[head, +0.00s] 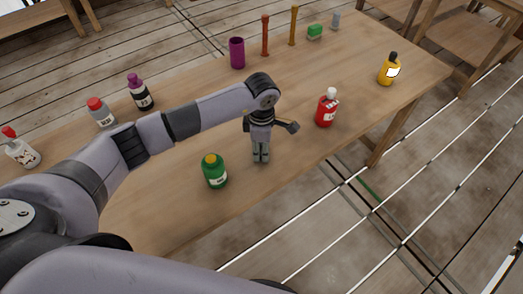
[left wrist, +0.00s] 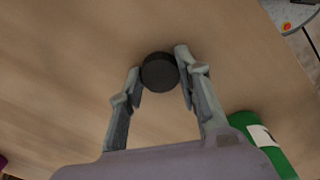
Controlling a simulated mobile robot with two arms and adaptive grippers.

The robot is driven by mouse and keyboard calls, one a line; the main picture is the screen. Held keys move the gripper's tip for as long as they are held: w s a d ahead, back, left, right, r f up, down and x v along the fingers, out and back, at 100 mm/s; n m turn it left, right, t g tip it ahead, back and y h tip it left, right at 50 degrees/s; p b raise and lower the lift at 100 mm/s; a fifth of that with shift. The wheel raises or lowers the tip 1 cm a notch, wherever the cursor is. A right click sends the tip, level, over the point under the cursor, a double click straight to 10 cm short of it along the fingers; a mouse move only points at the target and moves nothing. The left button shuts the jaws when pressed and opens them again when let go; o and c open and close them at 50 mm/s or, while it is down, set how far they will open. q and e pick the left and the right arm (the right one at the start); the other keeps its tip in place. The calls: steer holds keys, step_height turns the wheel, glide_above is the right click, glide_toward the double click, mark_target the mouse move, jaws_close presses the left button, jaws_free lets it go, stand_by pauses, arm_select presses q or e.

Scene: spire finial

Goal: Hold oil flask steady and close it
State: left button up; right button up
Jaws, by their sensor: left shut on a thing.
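My left gripper (head: 260,157) points down at the table near its front edge, just right of a green bottle with a yellow top (head: 215,172). In the left wrist view its fingers are shut on a round black cap-like piece (left wrist: 160,72). The head view hides this piece, and I cannot tell whether anything is under it. The green bottle also shows in the left wrist view (left wrist: 262,143), beside the right finger and apart from it. Which bottle is the oil flask I cannot tell. My right gripper is not in view.
On the wooden table (head: 300,75) stand a red bottle (head: 326,110) to the right and a yellow bottle with a black top (head: 389,70) at the far right. A purple cup (head: 237,53), two slim posts and a green block (head: 314,32) line the back. Several bottles stand left.

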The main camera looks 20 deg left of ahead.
mark_target(261, 151)
arm_select(q)
steer(key=shift+r, duration=0.1)
step_height(261, 151, up, 20)
steer(key=b, duration=0.3)
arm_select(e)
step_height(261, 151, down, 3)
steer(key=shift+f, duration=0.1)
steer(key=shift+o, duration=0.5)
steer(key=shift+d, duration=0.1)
